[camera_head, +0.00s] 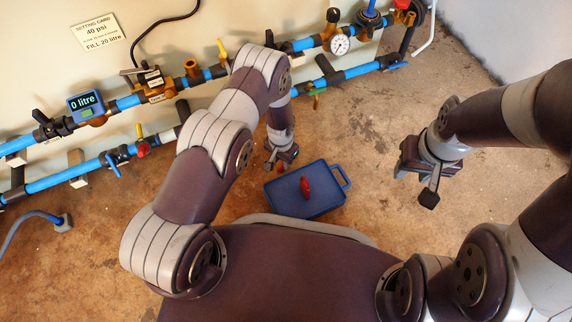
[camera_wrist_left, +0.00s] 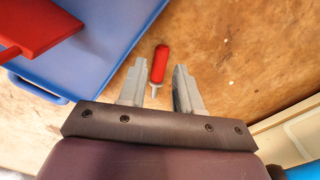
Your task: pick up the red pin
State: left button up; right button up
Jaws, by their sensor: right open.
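The red pin (camera_wrist_left: 158,65), a red rounded handle with a thin grey tip, shows in the left wrist view between the two fingertips of my left gripper (camera_wrist_left: 158,80). The fingers stand apart on either side of it, with a visible gap on each side. I cannot tell how far below the fingers it is. In the head view my left gripper (camera_head: 281,163) points down at the back left of the blue tray, and a bit of red (camera_head: 281,168) shows by its fingers. My right gripper (camera_head: 414,187) is open and empty, above the floor to the right.
The blue tray (camera_head: 327,204) with a handle lies on the brown floor and holds a red object (camera_head: 305,187); its edge (camera_wrist_left: 121,42) is close to my left gripper. Blue pipes (camera_head: 130,102) with valves and a gauge (camera_head: 339,44) run along the wall. Floor right of the tray is clear.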

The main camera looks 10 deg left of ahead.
aim_at(281, 168)
pick_arm(q)
notch_tip(281, 168, down, 5)
jog(key=b, duration=0.4)
jog(key=shift+s+a, duration=0.1)
jog(key=shift+a, duration=0.05)
jog(key=shift+r, duration=0.15)
grip_shut()
